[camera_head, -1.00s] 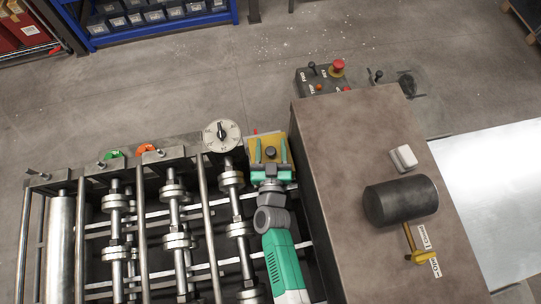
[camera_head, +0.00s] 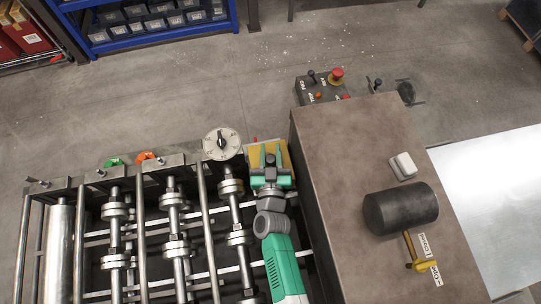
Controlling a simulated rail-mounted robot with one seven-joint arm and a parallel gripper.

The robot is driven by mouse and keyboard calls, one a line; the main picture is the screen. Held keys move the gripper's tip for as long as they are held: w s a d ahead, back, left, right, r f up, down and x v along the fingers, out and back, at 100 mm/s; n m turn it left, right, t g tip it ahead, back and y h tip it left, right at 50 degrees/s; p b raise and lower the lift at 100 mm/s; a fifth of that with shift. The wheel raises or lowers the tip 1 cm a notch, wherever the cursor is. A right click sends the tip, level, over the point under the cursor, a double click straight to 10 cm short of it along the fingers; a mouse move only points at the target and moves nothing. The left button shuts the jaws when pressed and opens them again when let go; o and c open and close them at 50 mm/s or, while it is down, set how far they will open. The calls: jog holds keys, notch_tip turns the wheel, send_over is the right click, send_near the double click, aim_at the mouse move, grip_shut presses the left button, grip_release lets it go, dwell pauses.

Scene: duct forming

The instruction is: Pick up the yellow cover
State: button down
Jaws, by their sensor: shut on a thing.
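The yellow cover (camera_head: 256,159) is a flat yellow plate with a dark knob, at the right end of the roller machine, just left of the brown cabinet. My gripper (camera_head: 270,158) reaches over it from the front, its two green fingers lying across the yellow surface. The gripper is shut on the cover, seemingly at its knob, which is mostly hidden by the fingers. I cannot tell whether the cover is clear of the machine.
A round white dial (camera_head: 221,143) stands close left of the cover. A control box with a red button (camera_head: 336,75) is behind.

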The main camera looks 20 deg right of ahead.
notch_tip(320, 180, up, 28)
jog(key=p, duration=1.5)
